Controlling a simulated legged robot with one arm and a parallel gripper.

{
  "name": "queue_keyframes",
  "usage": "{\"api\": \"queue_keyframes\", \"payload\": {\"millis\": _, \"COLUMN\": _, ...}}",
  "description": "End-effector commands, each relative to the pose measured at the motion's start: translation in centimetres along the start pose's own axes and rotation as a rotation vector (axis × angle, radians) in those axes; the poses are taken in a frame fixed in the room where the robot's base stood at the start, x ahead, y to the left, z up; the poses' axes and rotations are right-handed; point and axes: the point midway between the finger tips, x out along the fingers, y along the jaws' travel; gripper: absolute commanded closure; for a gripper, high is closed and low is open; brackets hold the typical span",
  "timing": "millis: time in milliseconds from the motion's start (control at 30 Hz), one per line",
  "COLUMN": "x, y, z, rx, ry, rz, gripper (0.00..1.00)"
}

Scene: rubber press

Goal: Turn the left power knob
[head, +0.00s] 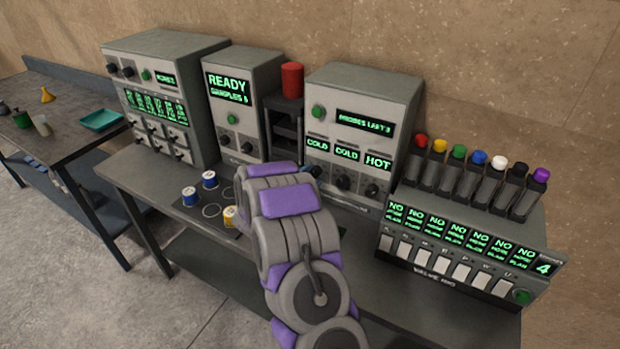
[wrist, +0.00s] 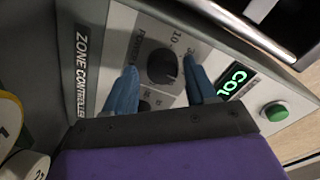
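The zone controller (head: 360,100) is a grey box at the back of the bench, with a row of black power knobs low on its front. In the wrist view its left knob (wrist: 163,66) is black and round, beside printed numbers and a lit "COL…" display (wrist: 236,80). My gripper (wrist: 159,68) is open, with one blue finger on each side of this knob. I cannot tell whether the fingers touch it. In the head view my gripper (head: 312,170) hides most of the left knob. The middle knob (head: 343,182) and right knob (head: 372,190) show beside it.
The zone displays read COLD, COLD and HOT. A READY machine (head: 240,105) and a red cylinder (head: 292,80) stand left of the controller. A valve rig (head: 460,250) with coloured-capped bottles stands at the right.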

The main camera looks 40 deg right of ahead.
Motion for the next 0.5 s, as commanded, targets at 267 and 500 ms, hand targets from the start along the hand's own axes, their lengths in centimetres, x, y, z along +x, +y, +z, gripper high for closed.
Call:
{"api": "queue_keyframes", "payload": {"millis": 267, "x": 0.0, "y": -0.1, "z": 0.0, "rx": 0.000, "ry": 0.000, "rz": -0.003, "gripper": 0.36}}
{"api": "queue_keyframes", "payload": {"millis": 500, "x": -1.9, "y": -0.2, "z": 0.1, "rx": -0.001, "ry": -0.004, "rz": -0.003, "gripper": 0.36}}
